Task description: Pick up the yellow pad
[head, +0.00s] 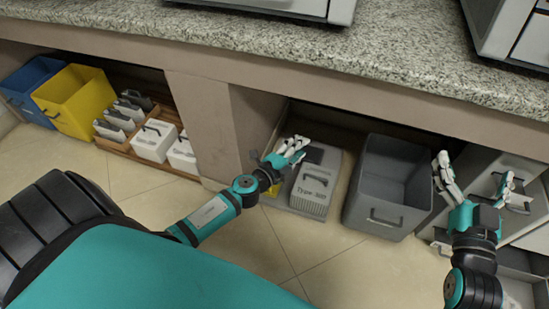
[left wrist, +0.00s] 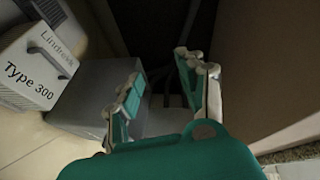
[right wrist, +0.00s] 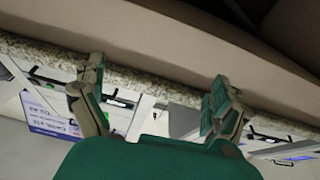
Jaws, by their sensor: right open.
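A small patch of yellow (head: 274,189), which may be the yellow pad, shows in the head view just below my left gripper, beside the grey Type 300 box. Most of it is hidden by the gripper, and I cannot make out its shape. My left gripper (head: 290,152) is over the low shelf opening; in the left wrist view (left wrist: 162,92) its fingers are apart with nothing seen held between them. No yellow shows in that view. My right gripper (head: 474,176) is open and empty, in front of the right end of the counter; its spread fingers show in the right wrist view (right wrist: 155,92).
The Type 300 box (head: 314,185) and an empty grey bin (head: 383,218) stand under the counter. Blue (head: 38,72) and yellow (head: 72,118) bins and a wooden tray of white boxes (head: 153,142) are further left. The granite counter edge (head: 330,75) overhangs. The tiled floor in front is clear.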

